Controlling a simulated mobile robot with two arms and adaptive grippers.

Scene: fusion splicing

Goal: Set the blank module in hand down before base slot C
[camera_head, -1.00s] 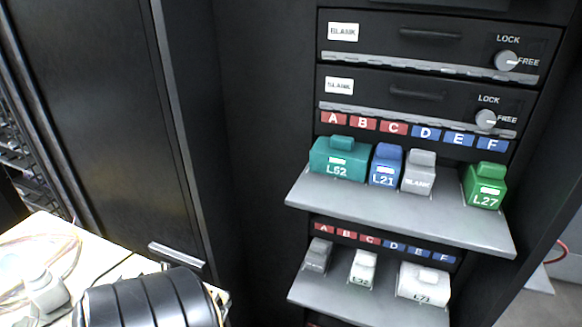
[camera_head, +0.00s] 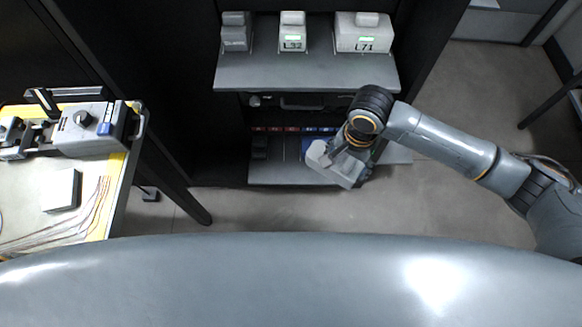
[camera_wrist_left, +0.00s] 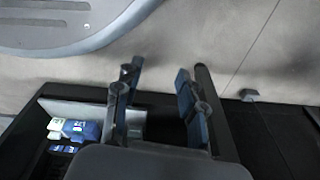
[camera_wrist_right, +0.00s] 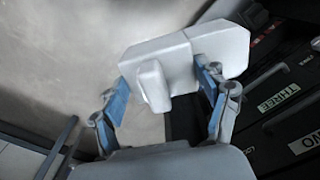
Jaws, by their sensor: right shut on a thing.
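The grey-white blank module (camera_head: 342,172) is in my right gripper (camera_head: 345,152), over the front right part of the lowest shelf (camera_head: 265,180). The right wrist view shows the module (camera_wrist_right: 190,58) between the two blue-padded fingers (camera_wrist_right: 165,100), with its small raised knob between them. Small red and blue slot labels (camera_head: 291,129) run along the back of the lowest shelf; their letters are too small to read. The module is right of the red labels, and its height above the shelf is unclear. My left gripper (camera_wrist_left: 158,100) is open and empty in the left wrist view.
The shelf above (camera_head: 300,75) holds a grey module (camera_head: 236,38), L92 (camera_head: 292,38) and L71 (camera_head: 362,38). A workbench (camera_head: 30,185) stands at left. Floor before the cabinet is clear.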

